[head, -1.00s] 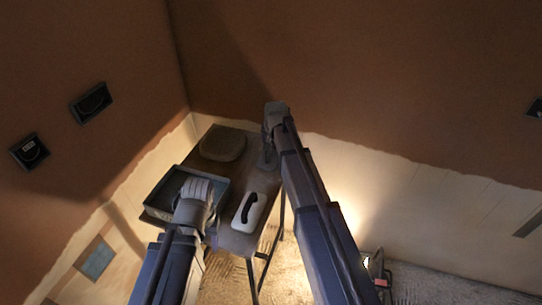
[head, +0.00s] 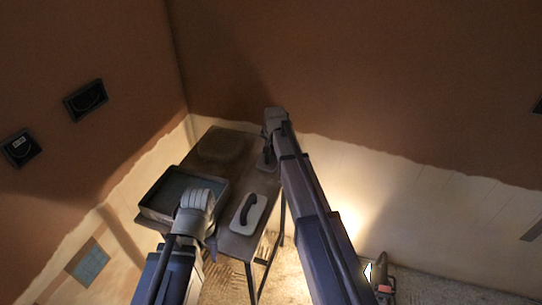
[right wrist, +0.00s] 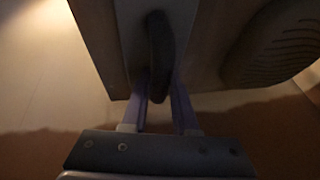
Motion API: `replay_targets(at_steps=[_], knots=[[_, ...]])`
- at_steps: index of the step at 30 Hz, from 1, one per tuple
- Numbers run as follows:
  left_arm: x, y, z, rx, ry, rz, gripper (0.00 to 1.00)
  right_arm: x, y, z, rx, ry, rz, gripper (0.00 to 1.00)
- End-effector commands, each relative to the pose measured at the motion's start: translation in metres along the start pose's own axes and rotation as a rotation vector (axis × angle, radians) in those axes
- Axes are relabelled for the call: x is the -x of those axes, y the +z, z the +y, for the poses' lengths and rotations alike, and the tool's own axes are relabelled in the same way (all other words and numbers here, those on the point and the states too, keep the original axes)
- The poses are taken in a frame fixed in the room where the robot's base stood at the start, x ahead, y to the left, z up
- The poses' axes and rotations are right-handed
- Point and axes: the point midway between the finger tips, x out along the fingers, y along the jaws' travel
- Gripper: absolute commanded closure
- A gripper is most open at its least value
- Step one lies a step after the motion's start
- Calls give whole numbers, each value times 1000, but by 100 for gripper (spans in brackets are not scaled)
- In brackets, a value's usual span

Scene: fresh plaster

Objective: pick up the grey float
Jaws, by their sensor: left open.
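The grey float (right wrist: 110,40) is a flat grey board with a dark handle, on the table below my right gripper. In the head view only a small part of it (head: 263,165) shows beside my right arm. My right gripper (head: 267,150) points down over it. In the right wrist view the right fingers (right wrist: 162,108) are apart, one on each side of the handle's near end; I cannot tell whether they touch it. My left gripper (head: 195,212) is open above the front of the tray, its fingertips mostly hidden by the wrist.
The small table (head: 235,245) holds a dark tray (head: 155,211), a pale float (head: 248,213) with a dark handle, and a rounded ridged object (head: 222,147) at the back. Walls meet behind the table. A dark and red tool (head: 382,275) lies on the floor at right.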

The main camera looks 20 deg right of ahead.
Motion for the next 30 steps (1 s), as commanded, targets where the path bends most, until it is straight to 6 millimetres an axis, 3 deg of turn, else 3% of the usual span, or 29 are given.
replay_targets(at_steps=[7, 23, 30], knots=[[0, 0, 0, 0, 0, 0, 50, 0, 0, 0, 0, 0, 0, 100], [0, 0, 0, 0, 0, 0, 50, 0, 0, 0, 0, 0, 0, 100], [10, 1, -1, 0, 0, 0, 50, 9, -4, -2, 0, 0, 0, 100]])
